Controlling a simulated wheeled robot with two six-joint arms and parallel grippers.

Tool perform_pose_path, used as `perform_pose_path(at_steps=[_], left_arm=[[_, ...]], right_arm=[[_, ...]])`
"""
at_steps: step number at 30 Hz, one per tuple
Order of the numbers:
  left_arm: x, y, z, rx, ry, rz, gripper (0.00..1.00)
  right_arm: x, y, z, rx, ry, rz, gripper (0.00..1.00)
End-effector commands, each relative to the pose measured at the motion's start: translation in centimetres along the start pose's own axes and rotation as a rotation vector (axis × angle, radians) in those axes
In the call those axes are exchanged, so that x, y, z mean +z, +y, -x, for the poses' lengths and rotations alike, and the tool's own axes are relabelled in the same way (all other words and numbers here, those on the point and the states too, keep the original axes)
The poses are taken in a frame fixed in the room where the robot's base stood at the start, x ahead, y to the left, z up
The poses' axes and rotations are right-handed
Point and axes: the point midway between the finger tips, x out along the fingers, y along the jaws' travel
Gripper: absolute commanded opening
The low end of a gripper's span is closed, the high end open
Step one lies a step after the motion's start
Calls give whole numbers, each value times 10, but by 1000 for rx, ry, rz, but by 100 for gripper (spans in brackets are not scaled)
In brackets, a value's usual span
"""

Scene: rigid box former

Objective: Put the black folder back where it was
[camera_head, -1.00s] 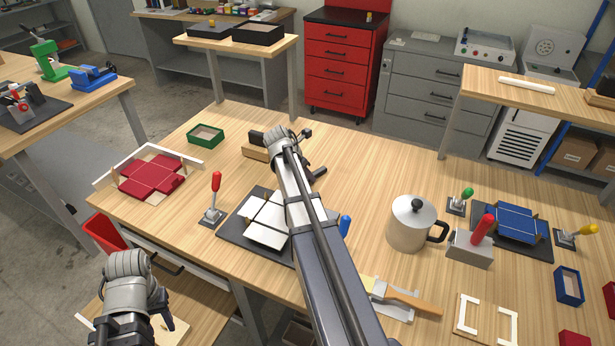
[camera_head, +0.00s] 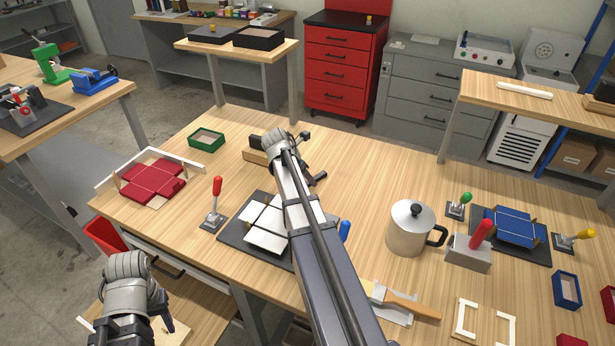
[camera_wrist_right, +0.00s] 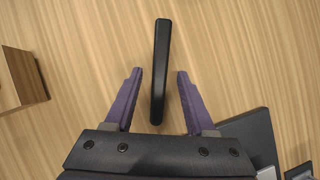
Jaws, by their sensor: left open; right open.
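The black folder (camera_wrist_right: 161,40) shows in the right wrist view as a narrow dark bar on or just above the wooden table. My right gripper (camera_wrist_right: 159,74) is open, with one purple finger on each side of the folder. Gaps show between the folder and both fingers, so it is not clamped. In the head view my right arm reaches over the middle of the table and hides most of this spot. My left gripper (camera_head: 133,285) hangs at the lower left, in front of the table edge; its fingertips are hard to make out.
A wooden block (camera_wrist_right: 20,78) lies left of the right gripper. A dark mat (camera_head: 236,232) with white panels lies below it in the head view. A red-handled clamp (camera_head: 214,205), a metal pot (camera_head: 408,232) and a green tray (camera_head: 206,138) stand around. The table's back middle is clear.

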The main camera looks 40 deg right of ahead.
Motion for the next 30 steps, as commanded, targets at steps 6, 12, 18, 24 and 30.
perform_pose_path(at_steps=[6, 12, 18, 24, 30], left_arm=[[2, -4, 36, 0, 0, 0, 45], [4, -6, 68, 0, 0, 0, 45], [5, -9, 90, 0, 0, 0, 45], [6, -9, 93, 0, 0, 0, 45], [5, -9, 92, 0, 0, 0, 45]], right_arm=[[3, -1, 40, 1, 0, 2, 55], [4, 0, 76, 1, 0, 2, 55], [2, 0, 102, 1, 0, 1, 55], [0, 0, 108, 0, 0, 0, 55], [0, 0, 107, 0, 0, 0, 55]])
